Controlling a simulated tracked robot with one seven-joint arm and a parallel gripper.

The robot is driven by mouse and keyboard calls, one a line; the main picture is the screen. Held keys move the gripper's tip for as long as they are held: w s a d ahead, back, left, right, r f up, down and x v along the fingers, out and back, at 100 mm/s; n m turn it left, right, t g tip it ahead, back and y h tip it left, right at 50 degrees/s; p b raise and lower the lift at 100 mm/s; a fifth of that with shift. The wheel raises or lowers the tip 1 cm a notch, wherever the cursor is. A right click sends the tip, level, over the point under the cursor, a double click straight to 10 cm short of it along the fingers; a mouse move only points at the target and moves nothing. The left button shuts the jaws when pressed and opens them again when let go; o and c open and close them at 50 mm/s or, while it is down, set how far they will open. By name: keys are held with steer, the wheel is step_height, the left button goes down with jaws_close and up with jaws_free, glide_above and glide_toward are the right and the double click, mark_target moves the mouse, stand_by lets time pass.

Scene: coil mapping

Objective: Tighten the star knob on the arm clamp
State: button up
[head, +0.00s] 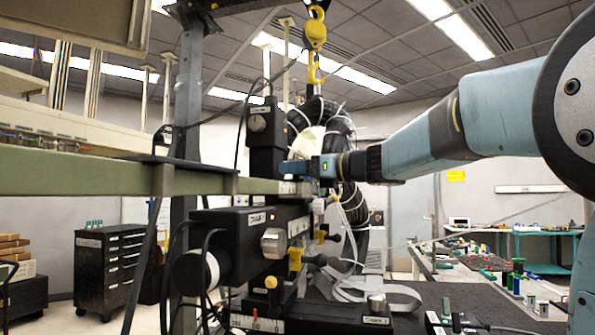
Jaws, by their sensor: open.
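My arm reaches in from the right, and my gripper (302,168) is at the centre, at the end of the green horizontal beam (100,177). It is open; its fingertips are small and seen from the side, so I cannot tell what lies between them. A black clamp-like assembly (240,228) stands just below, with a silver round knob (274,242) on its face. Small yellow knobs show lower down, one at its front (296,259) and one to the right (321,237). I cannot tell which knob is the star knob; it may be hidden behind my gripper.
A black upright block (266,140) stands just left of my gripper. Thick black cabling (340,135) loops behind it, and a yellow hoist hook (315,30) hangs above. A black drawer cabinet (108,268) stands at the left.

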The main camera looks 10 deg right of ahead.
steer(key=shift+a, duration=0.1)
steer(key=c, duration=1)
steer(key=shift+o, duration=0.2)
steer(key=m+t+h, duration=0.3)
steer(key=t+h, duration=0.1)
steer(key=shift+s+a+m, duration=0.1)
steer(key=shift+m, duration=0.3)
steer(key=shift+m+t+h, duration=1)
steer(key=shift+m+h, duration=0.3)
steer(key=shift+h, duration=0.6)
steer(key=shift+m+t+h, duration=0.5)
steer(key=shift+m+h, duration=0.4)
steer(key=shift+h, duration=0.5)
steer(key=shift+a+m+h, duration=0.1)
steer(key=shift+m+h, duration=0.4)
steer(key=shift+h, duration=0.2)
